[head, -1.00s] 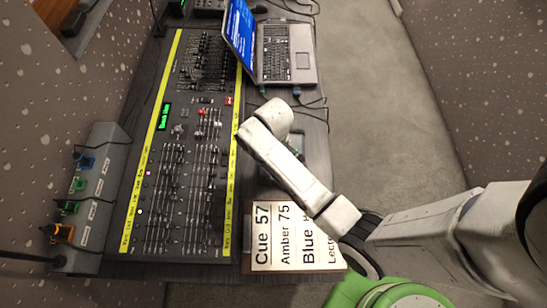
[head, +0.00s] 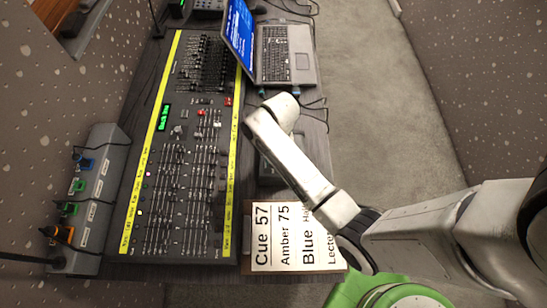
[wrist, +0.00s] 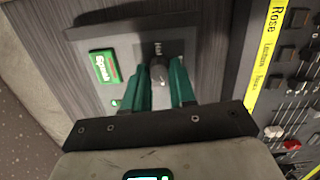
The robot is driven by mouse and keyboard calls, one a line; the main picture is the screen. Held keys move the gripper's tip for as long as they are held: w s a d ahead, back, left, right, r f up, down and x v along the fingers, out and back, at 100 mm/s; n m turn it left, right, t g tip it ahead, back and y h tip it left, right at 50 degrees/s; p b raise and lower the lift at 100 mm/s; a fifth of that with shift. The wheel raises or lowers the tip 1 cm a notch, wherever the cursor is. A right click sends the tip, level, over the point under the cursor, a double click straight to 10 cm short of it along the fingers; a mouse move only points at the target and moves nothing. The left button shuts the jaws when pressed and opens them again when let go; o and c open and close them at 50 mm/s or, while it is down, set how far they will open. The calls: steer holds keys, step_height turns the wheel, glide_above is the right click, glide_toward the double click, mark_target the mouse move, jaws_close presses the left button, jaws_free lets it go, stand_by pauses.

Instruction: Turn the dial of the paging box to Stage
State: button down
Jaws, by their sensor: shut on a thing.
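The paging box (wrist: 124,52) is a grey panel in the wrist view. It carries a lit green button reading "Speak" (wrist: 105,67) and a dark grey dial (wrist: 158,74) with a label above it that looks like "Hall". My gripper (wrist: 163,82) has its green fingers on both sides of the dial and is shut on it. The fingers hide the dial's sides and part of the panel. In the head view the box is mostly hidden under my arm, and my gripper cannot be seen there.
The fader desk (head: 180,150) with yellow strips stands left of my arm. An open laptop (head: 285,55) and its cables lie at the back. A cue sheet (head: 275,235) lies near the front edge. A grey box with coloured plugs (head: 105,185) is at the far left.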

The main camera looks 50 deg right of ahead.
steer(key=m, duration=0.4)
steer(key=shift+d+m, duration=0.1)
steer(key=shift+m, duration=0.3)
steer(key=shift+t+y, duration=0.3)
steer(key=c, duration=0.9)
jaws_free()
steer(key=shift+c, duration=0.2)
